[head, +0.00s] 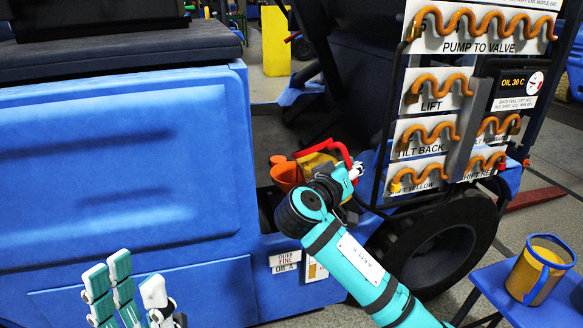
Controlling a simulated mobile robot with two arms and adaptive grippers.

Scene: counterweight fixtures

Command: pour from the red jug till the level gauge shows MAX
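The red jug (318,161) has a red handle and rim and yellowish contents. It is tilted beside an orange funnel (285,173) in the recess of the blue vehicle; I cannot tell whether liquid is flowing. My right gripper (354,172) is at the jug's handle and appears shut on it, partly hidden by its own wrist. The level gauge (316,269) seems to be the small white plate with a yellow strip low on the blue panel. My arm partly covers it, and its marks are too small to read. My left gripper (128,281) is open and empty at the bottom left.
A jug with a blue handle (540,271) and yellow contents stands on a blue stool (492,281) at the right. A rack of orange coiled hoses (432,92) with labels stands above the black wheel (440,252). A small lettered label (285,262) is beside the gauge.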

